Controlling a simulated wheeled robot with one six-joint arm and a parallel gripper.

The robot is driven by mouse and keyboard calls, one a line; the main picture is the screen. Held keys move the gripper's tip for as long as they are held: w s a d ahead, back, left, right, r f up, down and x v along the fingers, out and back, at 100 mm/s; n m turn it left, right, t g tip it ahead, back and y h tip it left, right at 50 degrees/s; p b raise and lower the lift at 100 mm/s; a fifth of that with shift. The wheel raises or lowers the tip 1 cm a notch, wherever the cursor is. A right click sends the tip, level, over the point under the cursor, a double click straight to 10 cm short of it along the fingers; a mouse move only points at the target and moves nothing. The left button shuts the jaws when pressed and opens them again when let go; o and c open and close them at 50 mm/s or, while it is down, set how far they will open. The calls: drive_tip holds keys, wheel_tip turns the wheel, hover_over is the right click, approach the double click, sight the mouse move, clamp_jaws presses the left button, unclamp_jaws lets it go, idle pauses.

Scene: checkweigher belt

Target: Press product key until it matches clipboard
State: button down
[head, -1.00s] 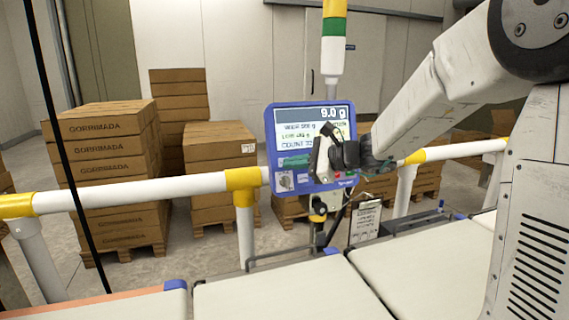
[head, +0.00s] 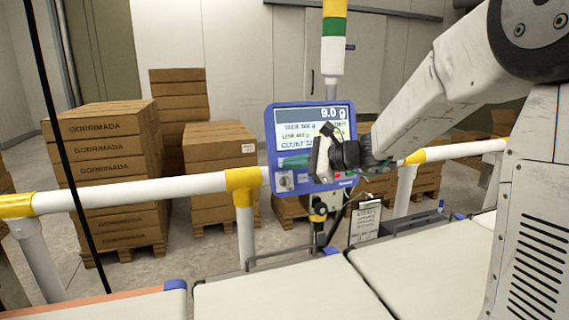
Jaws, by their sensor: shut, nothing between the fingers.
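The blue checkweigher panel (head: 268,125) stands behind the belts. Its screen (head: 300,122) reads 9.0 g at the top, with smaller lines below that are hard to read. My gripper (head: 322,160) is shut and empty in front of the panel's lower right part. It hides the right side of the screen and part of the key row. I cannot tell whether the fingertips touch a key. The clipboard (head: 366,222) hangs upright below and right of the panel; its text is too small to read.
White belts (head: 275,292) run along the front. A white and yellow rail (head: 140,190) crosses behind them. A light tower (head: 334,45) rises above the panel. Stacked brown cartons (head: 105,165) stand on pallets beyond the rail.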

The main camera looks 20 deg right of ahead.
drive_tip(key=shift+w, duration=0.15)
drive_tip(key=shift+w+f, duration=0.1)
drive_tip(key=shift+w, duration=0.15)
drive_tip(key=shift+w+f, duration=0.15)
drive_tip(key=shift+w, duration=0.25)
idle(0.5)
idle(0.4)
drive_tip(key=shift+s+r, duration=0.25)
drive_tip(key=shift+s, duration=0.55)
drive_tip(key=shift+s+r, duration=0.25)
drive_tip(key=shift+s, duration=0.55)
drive_tip(key=shift+s+r, duration=0.2)
drive_tip(key=shift+s, duration=0.65)
drive_tip(key=shift+s+r, duration=0.25)
drive_tip(key=shift+s, duration=0.55)
drive_tip(key=shift+s, duration=0.1)
idle(1.4)
